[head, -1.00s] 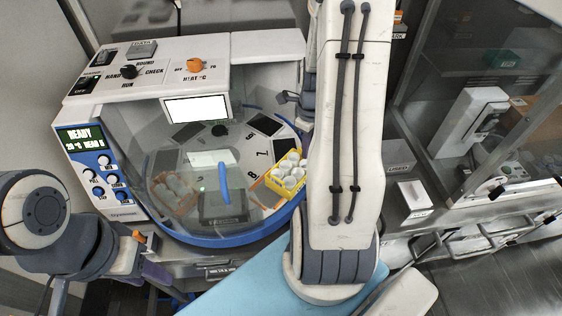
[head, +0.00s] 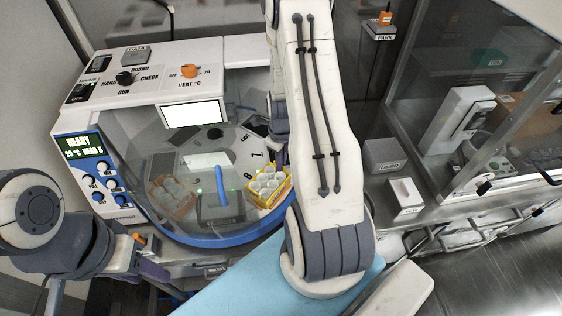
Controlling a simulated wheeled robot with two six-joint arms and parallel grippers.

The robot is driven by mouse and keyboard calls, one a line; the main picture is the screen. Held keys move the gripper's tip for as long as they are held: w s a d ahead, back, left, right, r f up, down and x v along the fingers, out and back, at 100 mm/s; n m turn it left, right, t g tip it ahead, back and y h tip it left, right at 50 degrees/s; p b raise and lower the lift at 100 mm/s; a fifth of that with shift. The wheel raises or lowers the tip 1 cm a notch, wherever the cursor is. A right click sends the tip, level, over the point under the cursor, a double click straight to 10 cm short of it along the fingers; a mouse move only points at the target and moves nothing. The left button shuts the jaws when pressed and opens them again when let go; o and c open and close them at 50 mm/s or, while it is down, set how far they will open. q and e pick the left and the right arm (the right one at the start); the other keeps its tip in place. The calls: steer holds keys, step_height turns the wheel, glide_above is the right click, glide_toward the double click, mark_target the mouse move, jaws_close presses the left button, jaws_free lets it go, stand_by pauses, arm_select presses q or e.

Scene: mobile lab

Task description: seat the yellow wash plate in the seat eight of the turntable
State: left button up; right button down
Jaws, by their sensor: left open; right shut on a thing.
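The yellow wash plate (head: 268,186), with several white round wells, is at the right front of the turntable (head: 228,137), beside the printed 8. It lies over the area of seat eight; I cannot tell whether it touches the seat. My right gripper (head: 279,152) is shut on the plate from its far side; the fingertips are mostly hidden behind my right forearm. My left gripper (head: 148,257) is open and empty, low at the left, in front of the machine and away from the plate.
A clear cover with a blue handle (head: 219,178) lies over the turntable's left part, with a tan plate (head: 172,196) beneath it. The blue rim (head: 215,240) bounds the front. The control panel (head: 92,172) reads READY. Grey and white boxes (head: 405,194) stand at right.

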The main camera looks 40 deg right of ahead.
steer(key=shift+f, duration=0.1)
steer(key=c, duration=1.4)
jaws_free()
steer(key=shift+f, duration=0.1)
steer(key=o, duration=0.4)
step_height(320, 180, up, 12)
steer(key=b, duration=0.2)
steer(key=shift+r, duration=0.25)
